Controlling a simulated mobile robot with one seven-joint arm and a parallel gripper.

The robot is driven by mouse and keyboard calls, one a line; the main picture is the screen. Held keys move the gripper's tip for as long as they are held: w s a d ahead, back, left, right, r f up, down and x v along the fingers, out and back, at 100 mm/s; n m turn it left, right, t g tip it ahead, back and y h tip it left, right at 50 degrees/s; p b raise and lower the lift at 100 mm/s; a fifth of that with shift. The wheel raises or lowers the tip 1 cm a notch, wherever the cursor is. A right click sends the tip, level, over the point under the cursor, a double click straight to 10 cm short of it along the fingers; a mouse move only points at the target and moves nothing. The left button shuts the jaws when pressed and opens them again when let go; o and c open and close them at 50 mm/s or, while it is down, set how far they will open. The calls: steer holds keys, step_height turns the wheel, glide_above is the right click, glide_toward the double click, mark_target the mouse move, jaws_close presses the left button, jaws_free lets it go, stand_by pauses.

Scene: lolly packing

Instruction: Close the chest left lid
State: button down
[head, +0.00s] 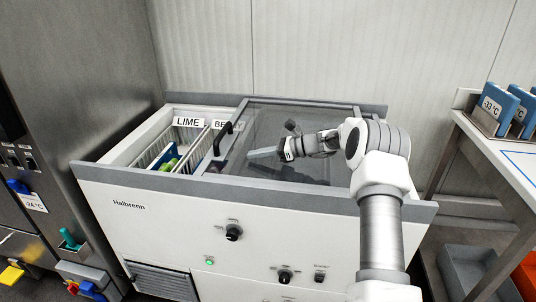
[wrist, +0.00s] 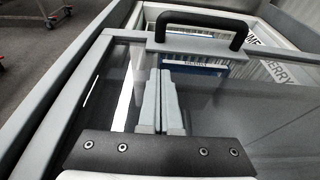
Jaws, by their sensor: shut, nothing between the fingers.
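The chest (head: 140,203) is a white freezer with sliding glass lids and a grey rim. Its left part is uncovered, and the left glass lid (head: 275,122) sits slid to the right. A black arched handle (head: 222,138) stands on that lid's left edge; it also shows in the wrist view (wrist: 200,17). My gripper (head: 252,154) is over the glass, to the right of the handle, pointing left. In the wrist view my gripper (wrist: 160,74) has its fingers together and empty, just short of the handle. Whether they touch the glass I cannot tell.
The open left part holds wire baskets labelled LIME (head: 187,122) and BERRY, with green and blue items. A steel cabinet (head: 90,80) stands at left. A white table (head: 500,150) with blue temperature-marked items stands at right. A wall is behind the chest.

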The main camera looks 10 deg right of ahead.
mark_target(226, 155)
steer(key=x, duration=0.4)
steer(key=b+x, duration=0.1)
steer(key=shift+w+a+r, duration=0.15)
steer(key=shift+a+r, duration=0.1)
steer(key=shift+a, duration=0.2)
steer(key=shift+w+a, duration=0.2)
steer(key=shift+a, duration=0.25)
steer(key=shift+a, duration=0.1)
